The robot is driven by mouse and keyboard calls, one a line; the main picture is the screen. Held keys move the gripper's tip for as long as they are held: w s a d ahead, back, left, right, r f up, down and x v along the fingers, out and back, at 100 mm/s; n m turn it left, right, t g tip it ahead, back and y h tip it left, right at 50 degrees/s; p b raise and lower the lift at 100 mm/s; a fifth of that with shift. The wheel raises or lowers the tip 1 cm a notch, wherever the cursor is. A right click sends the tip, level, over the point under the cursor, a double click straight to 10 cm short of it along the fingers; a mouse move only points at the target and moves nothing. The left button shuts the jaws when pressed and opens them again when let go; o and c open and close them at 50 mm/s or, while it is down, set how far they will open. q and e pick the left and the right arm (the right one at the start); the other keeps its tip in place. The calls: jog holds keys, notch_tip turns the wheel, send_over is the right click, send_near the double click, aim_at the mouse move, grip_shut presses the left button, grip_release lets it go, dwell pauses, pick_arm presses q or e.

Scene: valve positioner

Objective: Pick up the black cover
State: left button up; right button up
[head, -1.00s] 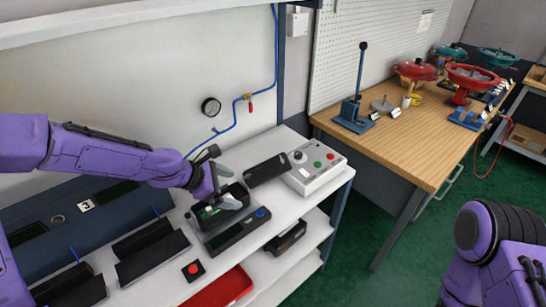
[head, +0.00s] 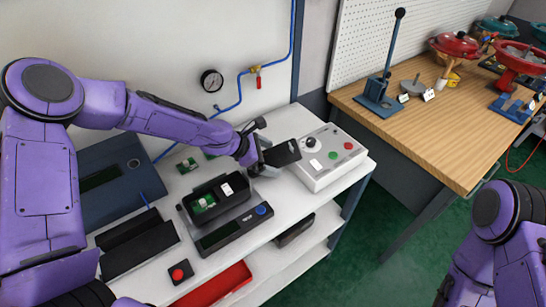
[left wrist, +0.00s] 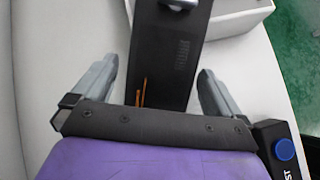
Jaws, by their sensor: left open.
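The black cover (head: 285,152) lies on the white bench beside the control box. In the left wrist view the cover (left wrist: 168,45) runs lengthwise between my fingers as a dark plate with a slotted patch. My left gripper (head: 266,157) is open at the cover's near-left end. In the left wrist view, one finger of the gripper (left wrist: 157,70) is on each side of the cover, with a gap on both sides. The black open housing (head: 232,188) with a green board sits to the left of the gripper. My right gripper is out of view; only part of my right arm shows.
A light grey control box (head: 325,172) with a knob and buttons stands just right of the cover. A dark tester with a blue button (head: 262,210) lies in front of the housing. A red-button box (head: 180,272) and red bin (head: 218,287) are nearer. A wooden bench (head: 430,140) stands right.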

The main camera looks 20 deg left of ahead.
pick_arm(q)
jog(key=shift+x, duration=1.05)
jog(key=shift+s+r, duration=0.2)
jog(key=c, duration=1.2)
